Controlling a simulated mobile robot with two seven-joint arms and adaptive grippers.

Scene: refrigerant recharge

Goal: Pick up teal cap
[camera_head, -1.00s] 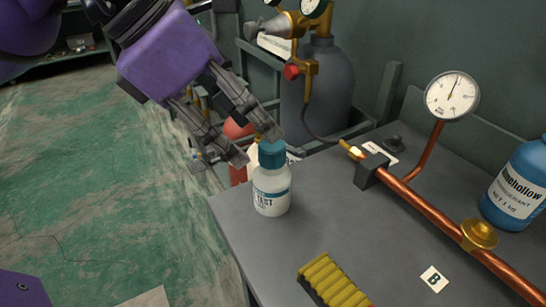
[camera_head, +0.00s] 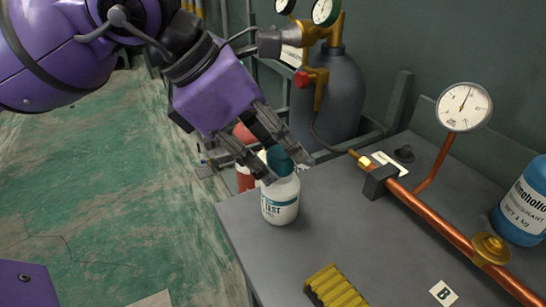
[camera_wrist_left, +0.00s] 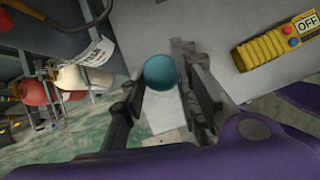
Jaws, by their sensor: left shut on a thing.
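The teal cap (camera_head: 280,160) is at the top of a white bottle (camera_head: 281,203) with a printed label. The bottle stands upright near the left edge of the grey table. My left gripper (camera_head: 287,171) comes down from the upper left and is shut on the cap, with a finger on either side. The cap looks slightly tilted. I cannot tell whether it is still seated on the bottle, as the fingers partly hide the neck. In the left wrist view the cap (camera_wrist_left: 161,72) shows between the fingers. My right gripper is not in view.
A copper pipe (camera_head: 440,229) with a gauge (camera_head: 464,107) crosses the table (camera_head: 340,220) to the right. A yellow ribbed device (camera_head: 335,289) lies in front, a blue bottle (camera_head: 525,203) at the right. A grey gas cylinder (camera_head: 335,100) stands behind.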

